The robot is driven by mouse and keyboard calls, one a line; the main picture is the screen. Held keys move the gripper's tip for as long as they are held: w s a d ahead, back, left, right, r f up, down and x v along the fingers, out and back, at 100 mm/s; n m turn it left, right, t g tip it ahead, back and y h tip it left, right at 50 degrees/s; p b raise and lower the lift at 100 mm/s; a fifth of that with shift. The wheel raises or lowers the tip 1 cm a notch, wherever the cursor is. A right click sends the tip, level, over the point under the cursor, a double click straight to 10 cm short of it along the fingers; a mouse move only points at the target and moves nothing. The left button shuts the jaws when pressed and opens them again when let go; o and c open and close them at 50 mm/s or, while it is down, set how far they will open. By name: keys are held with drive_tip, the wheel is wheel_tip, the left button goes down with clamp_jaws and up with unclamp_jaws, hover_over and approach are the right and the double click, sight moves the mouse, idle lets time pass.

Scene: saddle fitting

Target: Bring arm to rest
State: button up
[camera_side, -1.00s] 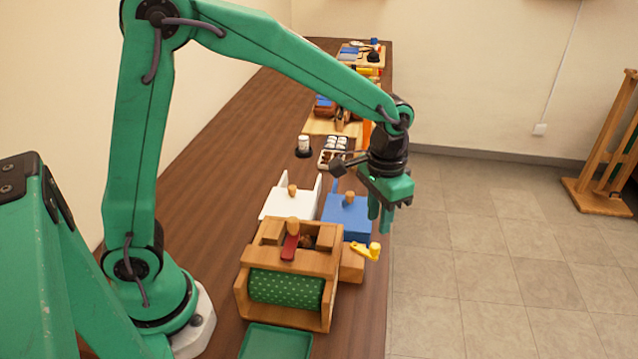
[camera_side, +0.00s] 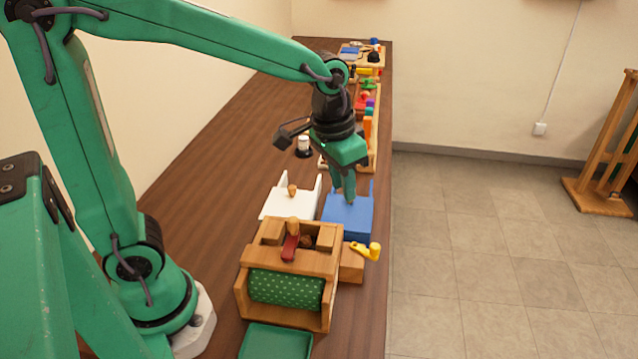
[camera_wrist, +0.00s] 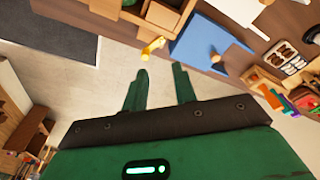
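My green gripper (camera_side: 345,197) hangs fingers-down over the right side of the table and appears in front of the blue holder (camera_side: 352,218) in the side view. In the wrist view, the two fingers (camera_wrist: 160,76) stand apart with nothing between them, so my gripper is open and empty. The blue holder (camera_wrist: 192,48) and its wooden knob (camera_wrist: 216,56) lie beyond the fingertips there. In the side view, the fingers partly overlap and hide the knob.
A wooden frame (camera_side: 248,262) with a green dotted roller (camera_side: 286,287), red lever (camera_side: 290,247) and yellow crank (camera_side: 366,251) stands near. A white holder (camera_side: 283,207) is left of the blue one. Several items lie farther back. A green tray (camera_side: 275,343) is in front; open floor (camera_side: 490,260) is right.

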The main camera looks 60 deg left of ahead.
drive_tip(key=s+a+r+t, duration=0.1)
drive_tip(key=s+a+r, duration=0.1)
drive_tip(key=s, duration=0.4)
drive_tip(key=s+a+r+n+t, duration=0.1)
drive_tip(key=s+a+r+t, duration=0.1)
drive_tip(key=s+a, duration=0.2)
drive_tip(key=shift+s+a+t, duration=0.15)
drive_tip(key=shift+s+t, duration=0.15)
drive_tip(key=shift+s, duration=0.9)
